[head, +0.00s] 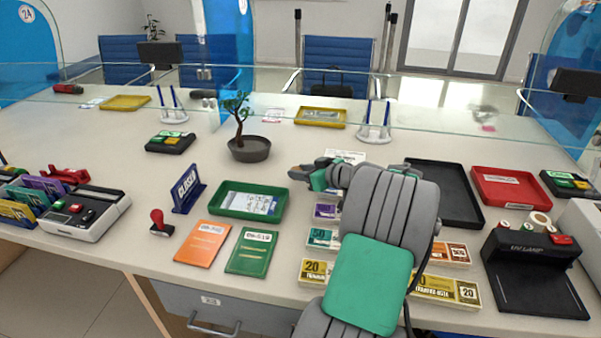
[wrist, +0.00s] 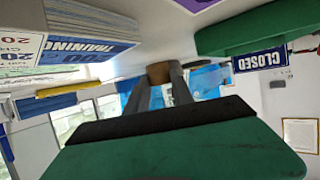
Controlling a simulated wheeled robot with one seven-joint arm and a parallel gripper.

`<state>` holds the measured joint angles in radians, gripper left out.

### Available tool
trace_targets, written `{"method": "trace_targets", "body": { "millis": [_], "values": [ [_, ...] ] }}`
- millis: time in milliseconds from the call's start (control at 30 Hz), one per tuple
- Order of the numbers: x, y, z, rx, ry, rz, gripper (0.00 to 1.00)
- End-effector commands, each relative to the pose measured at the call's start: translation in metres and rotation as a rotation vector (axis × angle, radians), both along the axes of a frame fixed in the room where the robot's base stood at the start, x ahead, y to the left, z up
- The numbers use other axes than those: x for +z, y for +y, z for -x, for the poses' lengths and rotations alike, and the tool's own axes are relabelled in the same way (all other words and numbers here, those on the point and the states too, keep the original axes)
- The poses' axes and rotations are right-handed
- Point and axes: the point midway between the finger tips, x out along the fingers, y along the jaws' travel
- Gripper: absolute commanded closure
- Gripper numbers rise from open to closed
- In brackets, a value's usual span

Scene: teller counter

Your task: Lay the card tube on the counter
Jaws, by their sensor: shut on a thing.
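The card tube (wrist: 159,72) shows in the wrist view as a short brown piece between my gripper's two fingertips. My gripper (wrist: 160,84) is shut on it. In the head view my gripper (head: 305,174) points left over the counter (head: 210,283), just right of the green tray (head: 282,205). There the tube is small and mostly hidden by the fingers. In the wrist view the white counter surface lies close beside the tube; I cannot tell whether they touch.
Banknote bundles (head: 318,270) lie below my arm. An orange booklet (head: 203,243) and a green booklet (head: 250,252) lie in front of the green tray. A potted bonsai (head: 249,150) stands behind it. A black tray (head: 445,192) and red tray (head: 510,188) are right. Bare counter shows left of the bonsai.

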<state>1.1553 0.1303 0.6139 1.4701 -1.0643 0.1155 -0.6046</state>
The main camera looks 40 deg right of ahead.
Motion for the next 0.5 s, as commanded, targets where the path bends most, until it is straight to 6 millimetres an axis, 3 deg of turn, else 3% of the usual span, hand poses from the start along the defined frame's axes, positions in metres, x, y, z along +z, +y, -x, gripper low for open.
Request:
{"method": "trace_targets", "body": {
  "millis": [367,400,500],
  "values": [
    [-0.0091,-0.0001,0.0002,0.000,0.000,0.000,1.00],
    [-0.0089,-0.0001,0.0002,0.000,0.000,0.000,0.70],
    [-0.0089,-0.0001,0.0002,0.000,0.000,0.000,0.62]
  ]
}}
